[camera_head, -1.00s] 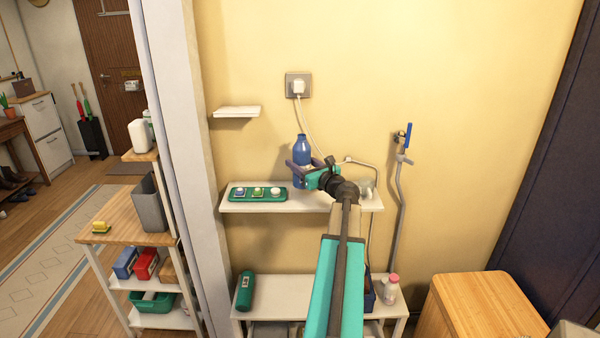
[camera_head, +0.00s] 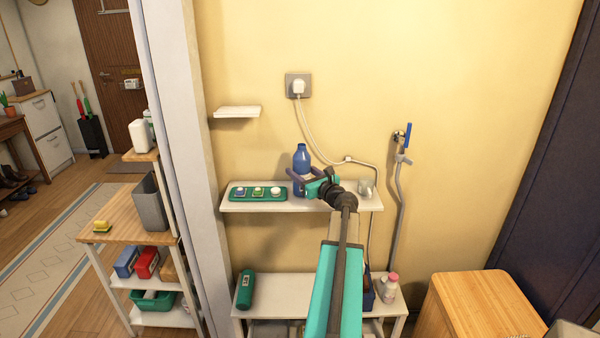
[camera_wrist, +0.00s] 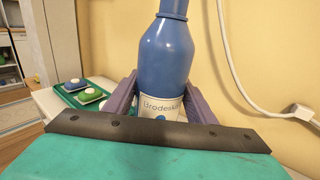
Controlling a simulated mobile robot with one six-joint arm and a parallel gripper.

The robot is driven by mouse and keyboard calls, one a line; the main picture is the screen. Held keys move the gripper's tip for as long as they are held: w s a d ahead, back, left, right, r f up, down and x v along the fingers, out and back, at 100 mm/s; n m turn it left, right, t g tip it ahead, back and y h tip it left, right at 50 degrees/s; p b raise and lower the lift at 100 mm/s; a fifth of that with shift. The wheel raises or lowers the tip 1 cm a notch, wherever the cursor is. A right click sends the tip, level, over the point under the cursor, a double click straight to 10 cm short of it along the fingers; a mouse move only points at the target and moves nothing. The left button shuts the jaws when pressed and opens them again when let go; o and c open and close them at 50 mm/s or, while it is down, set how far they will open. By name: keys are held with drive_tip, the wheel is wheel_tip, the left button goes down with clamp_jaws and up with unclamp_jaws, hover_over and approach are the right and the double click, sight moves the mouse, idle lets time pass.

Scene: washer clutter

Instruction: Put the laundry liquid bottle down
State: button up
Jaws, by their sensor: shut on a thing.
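The laundry liquid bottle is blue with a white label; in the head view the bottle (camera_head: 302,158) is upright at the wall shelf (camera_head: 330,204). My gripper (camera_head: 302,180) is shut around its lower half. In the wrist view the bottle (camera_wrist: 166,55) stands between my two purple fingers (camera_wrist: 160,100), label facing me.
A green tray (camera_head: 236,197) with several round pods lies on the shelf left of the bottle.

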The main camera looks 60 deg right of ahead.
drive_tip(key=shift+f, duration=0.2)
drive_tip(key=o, duration=1.1)
drive_tip(key=shift+c, duration=0.2)
drive_tip(key=shift+r, duration=0.15)
drive_tip(key=shift+r, duration=0.15)
drive_tip(key=shift+s+a, duration=0.25)
drive_tip(key=shift+s, duration=0.4)
drive_tip(key=b+v, duration=0.2)
drive_tip(key=v, duration=0.8)
drive_tip(key=shift+s+b, duration=0.35)
drive_tip(key=shift+b, duration=0.05)
